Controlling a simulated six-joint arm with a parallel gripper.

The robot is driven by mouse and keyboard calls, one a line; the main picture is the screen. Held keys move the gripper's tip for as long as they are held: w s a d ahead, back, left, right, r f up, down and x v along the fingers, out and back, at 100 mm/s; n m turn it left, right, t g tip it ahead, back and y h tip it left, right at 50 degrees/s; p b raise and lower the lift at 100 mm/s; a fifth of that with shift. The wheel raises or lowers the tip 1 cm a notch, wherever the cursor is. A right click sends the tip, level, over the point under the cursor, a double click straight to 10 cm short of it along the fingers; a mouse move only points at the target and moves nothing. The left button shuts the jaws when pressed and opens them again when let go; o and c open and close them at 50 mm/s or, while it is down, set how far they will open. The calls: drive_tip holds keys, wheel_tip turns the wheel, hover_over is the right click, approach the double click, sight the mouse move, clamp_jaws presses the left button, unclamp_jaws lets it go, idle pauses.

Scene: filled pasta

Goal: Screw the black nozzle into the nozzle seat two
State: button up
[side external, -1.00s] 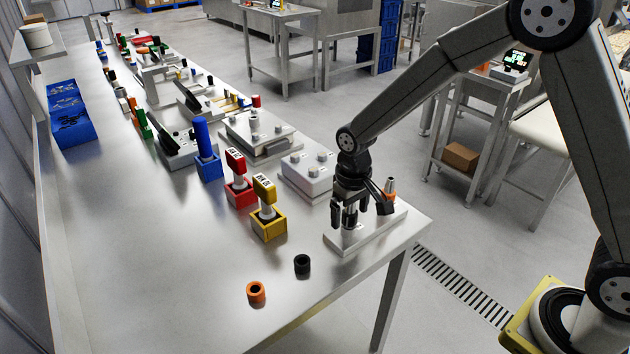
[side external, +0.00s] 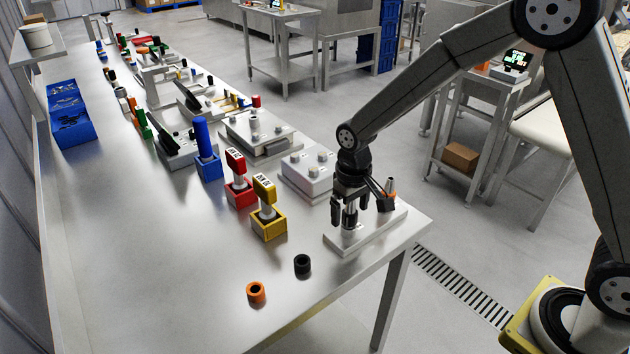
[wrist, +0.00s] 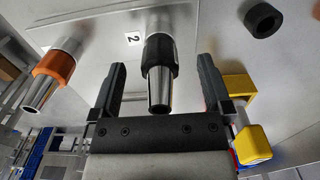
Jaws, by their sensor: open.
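The black nozzle (wrist: 160,65), a metal cone with a black collar, stands upright on the white seat plate (wrist: 105,58) beside a label "2" (wrist: 133,40). It also shows in the side view (side external: 350,214). Its lower end meets the plate; the thread is hidden. My gripper (wrist: 160,80) is open, with one finger on each side of the nozzle and visible gaps to both. In the side view my gripper (side external: 350,207) is above the plate, around the nozzle. An orange-collared nozzle (side external: 390,189) stands on the same plate; it also shows in the wrist view (wrist: 54,72).
A loose black ring (side external: 302,264) and an orange ring (side external: 256,292) lie on the metal table. Yellow (side external: 269,226), red (side external: 239,195) and blue (side external: 209,169) blocks with upright tools stand left of the plate. A white box (side external: 306,176) is behind. The front left table is clear.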

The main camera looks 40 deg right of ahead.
drive_tip(key=shift+r, duration=3.2)
wheel_tip(320, 180, up, 8)
drive_tip(key=shift+s+f, duration=0.1)
drive_tip(key=shift+f, duration=0.1)
drive_tip(key=s+d+f+t, duration=0.1)
drive_tip(key=s+d+f, duration=0.1)
drive_tip(key=s+f, duration=0.3)
drive_tip(key=s+d+f+t, duration=0.1)
drive_tip(key=s+d+f, duration=0.2)
drive_tip(key=s, duration=0.6)
wheel_tip(320, 180, down, 2)
drive_tip(key=shift+d+f+t, duration=0.1)
drive_tip(key=shift+d+t, duration=0.15)
drive_tip(key=shift+t, duration=0.05)
drive_tip(key=shift+s, duration=0.1)
